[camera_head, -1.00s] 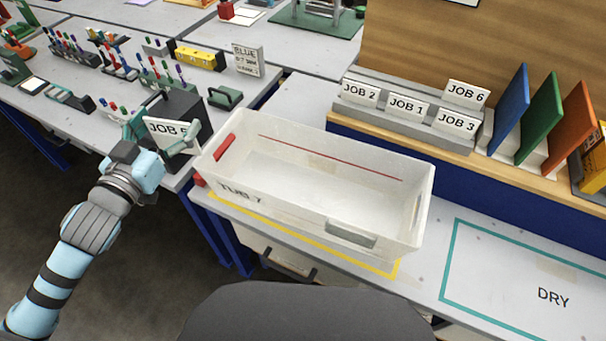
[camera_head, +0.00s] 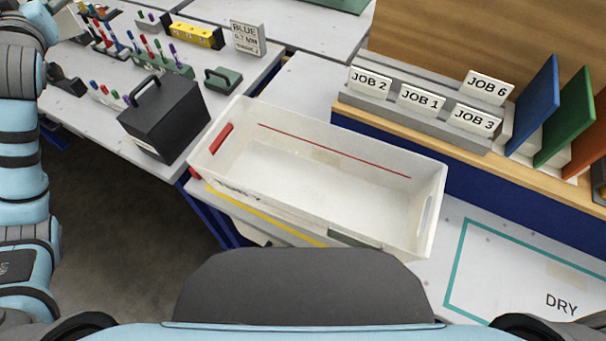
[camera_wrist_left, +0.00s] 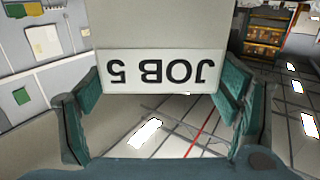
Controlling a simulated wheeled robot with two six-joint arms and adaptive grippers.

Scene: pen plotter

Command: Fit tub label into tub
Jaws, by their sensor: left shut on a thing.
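The JOB 5 label (camera_wrist_left: 160,72) is in the left wrist view, a white card with black lettering, upside down in that picture. My left gripper (camera_wrist_left: 158,95) is shut on the label, with one teal finger at each side of it. My right gripper is in neither view.
A black box (camera_head: 166,118) with a handle stands left of the tub. Behind the tub, a grey rack holds the JOB 2 (camera_head: 370,82), JOB 1, JOB 3 and JOB 6 cards. A DRY area (camera_head: 540,270) outlined in teal is clear at the right.

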